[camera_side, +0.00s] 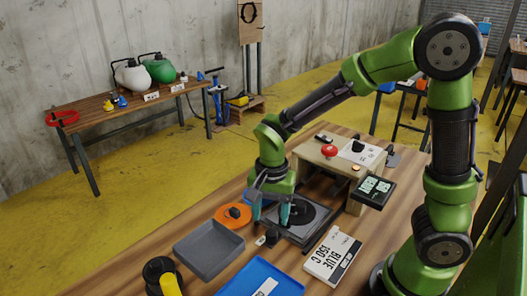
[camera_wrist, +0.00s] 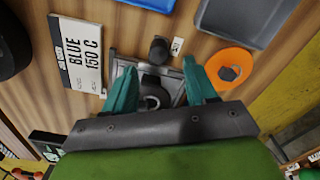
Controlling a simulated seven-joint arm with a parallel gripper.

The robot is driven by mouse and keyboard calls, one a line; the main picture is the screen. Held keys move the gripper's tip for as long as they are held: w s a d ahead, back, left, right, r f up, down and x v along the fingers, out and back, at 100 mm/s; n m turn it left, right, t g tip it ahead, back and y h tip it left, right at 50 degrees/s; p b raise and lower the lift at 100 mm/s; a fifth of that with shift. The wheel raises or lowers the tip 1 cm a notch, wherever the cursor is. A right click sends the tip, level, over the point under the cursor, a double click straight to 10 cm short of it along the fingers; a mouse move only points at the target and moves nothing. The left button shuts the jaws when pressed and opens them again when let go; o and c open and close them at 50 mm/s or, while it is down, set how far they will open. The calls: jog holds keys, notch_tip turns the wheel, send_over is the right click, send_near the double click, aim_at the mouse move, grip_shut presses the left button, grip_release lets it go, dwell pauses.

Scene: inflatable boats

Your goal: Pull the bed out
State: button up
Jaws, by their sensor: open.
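The bed (camera_side: 318,222) is a grey square tray with a black round plate, at the front opening of a wooden press (camera_side: 338,172). Part of the bed (camera_wrist: 174,73) shows between my fingers in the wrist view. A dark knob-like handle (camera_wrist: 158,50) stands at its front edge. My gripper (camera_side: 270,213) has teal fingers, open and pointing down at the bed's front. In the wrist view my gripper (camera_wrist: 160,78) spans the handle's line with nothing seen clamped. Whether a finger touches the bed or handle cannot be told. The bed's rear is hidden.
An orange ring (camera_side: 233,215), a grey tray (camera_side: 208,249) and a blue tray (camera_side: 262,280) lie left and in front of the bed. A "BLUE 150 C" card (camera_side: 332,256) lies at its right. A display (camera_side: 374,190) is mounted on the press.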

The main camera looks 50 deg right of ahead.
notch_tip(320, 180, up, 10)
dwell(0.3)
